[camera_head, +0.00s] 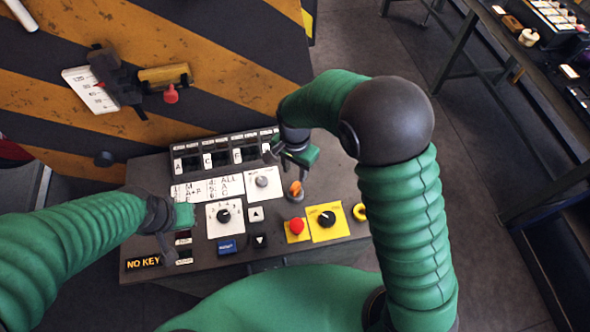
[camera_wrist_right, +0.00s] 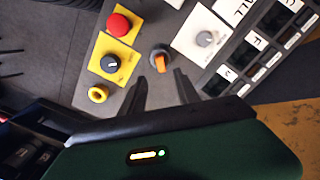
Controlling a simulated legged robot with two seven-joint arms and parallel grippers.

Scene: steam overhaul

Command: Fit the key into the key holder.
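An orange, key-like piece (camera_head: 295,188) stands up from the control panel (camera_head: 330,180). The right wrist view shows it too (camera_wrist_right: 160,58), on a dark round base; I cannot tell whether it is the key or a switch knob. My right gripper (camera_head: 286,165) is just above it. Its two dark fingers (camera_wrist_right: 160,77) are apart with nothing between them, pointing at the orange piece. A yellow ring (camera_head: 360,212), possibly the key holder, sits at the panel's right end. My left gripper (camera_head: 172,232) is over the panel's left part, its fingertips unclear.
A lit "NO KEY" sign (camera_head: 143,263) is at the panel's lower left. A red button (camera_head: 296,226), a black dial on a yellow plate (camera_head: 327,217) and a grey knob (camera_head: 262,181) surround the orange piece. A striped wall (camera_head: 230,60) stands behind the panel.

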